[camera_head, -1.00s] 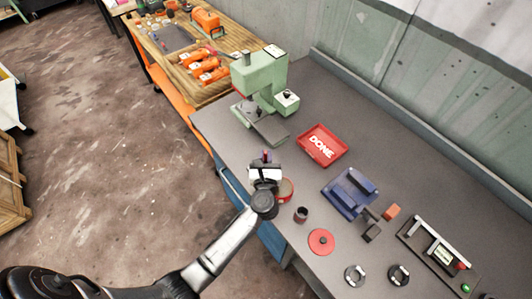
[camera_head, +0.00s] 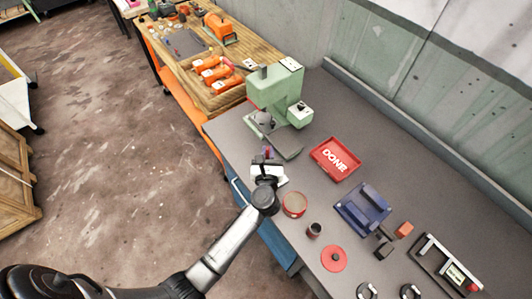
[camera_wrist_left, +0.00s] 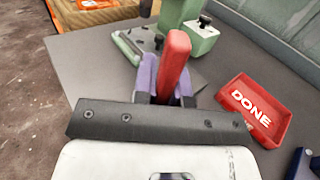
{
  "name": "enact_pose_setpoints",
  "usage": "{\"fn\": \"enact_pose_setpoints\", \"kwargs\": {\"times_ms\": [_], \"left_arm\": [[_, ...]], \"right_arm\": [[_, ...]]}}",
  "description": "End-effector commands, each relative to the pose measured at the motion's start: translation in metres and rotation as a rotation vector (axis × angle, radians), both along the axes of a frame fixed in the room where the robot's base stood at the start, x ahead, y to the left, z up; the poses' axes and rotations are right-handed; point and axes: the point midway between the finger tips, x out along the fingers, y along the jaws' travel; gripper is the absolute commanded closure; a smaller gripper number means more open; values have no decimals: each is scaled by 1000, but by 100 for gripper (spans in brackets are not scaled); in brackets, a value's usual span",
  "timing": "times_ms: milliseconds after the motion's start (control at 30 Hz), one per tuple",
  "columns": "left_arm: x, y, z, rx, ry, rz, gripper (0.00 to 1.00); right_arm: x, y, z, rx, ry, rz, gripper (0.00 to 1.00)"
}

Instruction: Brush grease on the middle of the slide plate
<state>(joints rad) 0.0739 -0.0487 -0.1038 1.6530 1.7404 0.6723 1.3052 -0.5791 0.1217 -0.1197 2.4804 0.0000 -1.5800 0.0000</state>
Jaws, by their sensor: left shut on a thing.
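My left gripper (camera_head: 267,157) is above the near left edge of the bench. It is shut on a brush with a red handle, which stands up between the purple fingers in the left wrist view (camera_wrist_left: 174,62). The bristles are hidden. A flat grey plate (camera_head: 286,147), which may be the slide plate, juts from the foot of the green machine (camera_head: 275,92). The gripper is just short of this plate; I cannot tell its height above the bench. An open red-rimmed tin (camera_head: 294,205) stands beside the gripper on the near side. My right gripper is not in view.
A red DONE tray (camera_head: 335,160) and a blue fixture (camera_head: 363,211) are to the right. A dark cup (camera_head: 314,230) and a red lid (camera_head: 333,259) lie nearer. Bench between plate and tray is clear. A wooden workbench (camera_head: 245,62) stands behind.

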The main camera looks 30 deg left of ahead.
Motion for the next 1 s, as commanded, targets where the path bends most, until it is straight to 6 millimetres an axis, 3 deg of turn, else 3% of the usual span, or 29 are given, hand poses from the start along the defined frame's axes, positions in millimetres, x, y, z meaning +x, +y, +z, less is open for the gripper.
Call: {"fn": "enact_pose_setpoints", "kwargs": {"times_ms": [33,433,1000], "left_arm": [[1,0,10,0,-1,0,100],[3,-6,44,1,-2,-11,100],[4,-7,46,1,-2,-13,100]], "right_arm": [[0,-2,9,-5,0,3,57],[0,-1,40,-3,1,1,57],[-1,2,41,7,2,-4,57]]}}
